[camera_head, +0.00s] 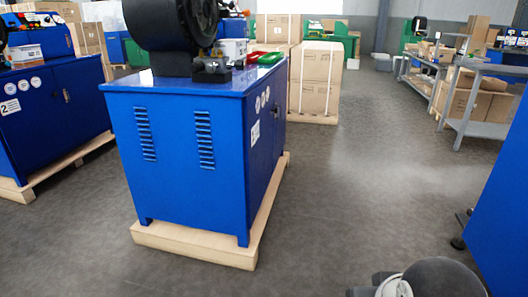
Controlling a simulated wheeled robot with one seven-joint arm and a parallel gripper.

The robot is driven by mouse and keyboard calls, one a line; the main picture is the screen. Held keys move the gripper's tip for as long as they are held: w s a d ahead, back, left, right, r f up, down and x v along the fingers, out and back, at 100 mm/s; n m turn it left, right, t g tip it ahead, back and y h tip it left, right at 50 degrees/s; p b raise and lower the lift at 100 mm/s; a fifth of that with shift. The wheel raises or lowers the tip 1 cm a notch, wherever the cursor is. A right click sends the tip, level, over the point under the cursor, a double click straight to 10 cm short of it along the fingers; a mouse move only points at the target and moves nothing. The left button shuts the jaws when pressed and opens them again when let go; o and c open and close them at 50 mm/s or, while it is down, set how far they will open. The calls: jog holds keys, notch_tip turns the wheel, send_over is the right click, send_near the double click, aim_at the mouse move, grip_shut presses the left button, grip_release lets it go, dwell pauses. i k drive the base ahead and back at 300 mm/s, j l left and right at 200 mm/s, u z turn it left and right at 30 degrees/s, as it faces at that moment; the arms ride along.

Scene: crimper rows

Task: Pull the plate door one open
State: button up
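A blue cabinet (175,175) with two columns of vent slots stands in the middle, a dark machine on its top. Its right side, seen at a steep angle, carries a door face (264,165) with round stickers and a white label plate (255,133). That face looks shut, and the plate's number is too small to read. A second blue cabinet (85,72) at the left has shut doors, a handle and a plate (10,107) marked 2. I cannot tell which door is door one. My gripper is not in view; a rounded grey and black part of my arm shows at bottom right.
Both cabinets stand on wooden pallets (195,246) that stick out at the floor. Grey floor (350,180) is clear right of the middle cabinet. A blue panel (500,215) stands at the right edge. Stacked cartons (315,80) and grey tables (478,100) are farther back.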

aim_at(258, 111)
jog(key=i+l+z, duration=0.1)
jog(key=i, duration=1.2)
jog(key=i+l+z, duration=0.1)
jog(key=i+l, duration=0.15)
jog(key=i, duration=1.05)
